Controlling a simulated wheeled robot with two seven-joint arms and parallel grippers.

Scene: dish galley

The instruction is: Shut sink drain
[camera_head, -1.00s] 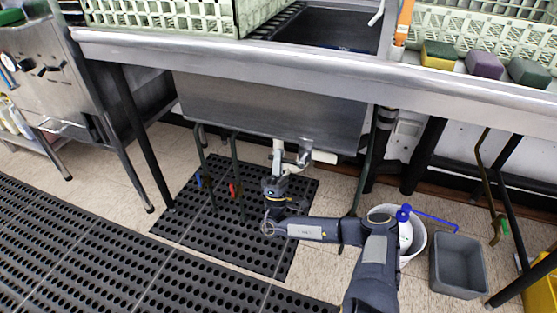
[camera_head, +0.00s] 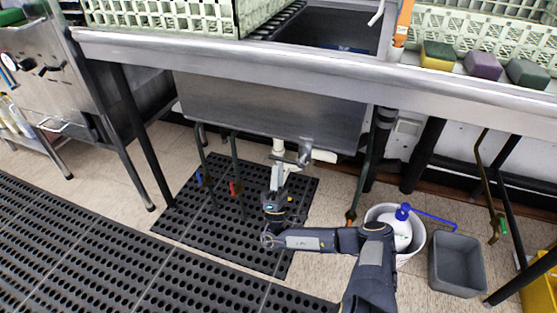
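The sink (camera_head: 265,108) hangs under the steel counter, with its drain underneath. A white drain pipe (camera_head: 278,147) comes down below the basin, with a short grey lever-like part (camera_head: 305,152) beside it on the right. My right gripper (camera_head: 281,172) points up from below, under the drain fittings. Its fingers overlap the lower pipe in the picture and lie below and left of the grey part, apart from it. I cannot tell whether the fingers are open or shut; nothing clearly shows between them. My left gripper is out of view.
Valve pipes with a blue handle (camera_head: 199,179) and a red handle (camera_head: 235,188) stand left of the gripper. A white bucket (camera_head: 417,240) with a blue-pump bottle (camera_head: 398,232) and a grey bin (camera_head: 458,264) stand at right. A black mat (camera_head: 185,222) covers the floor.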

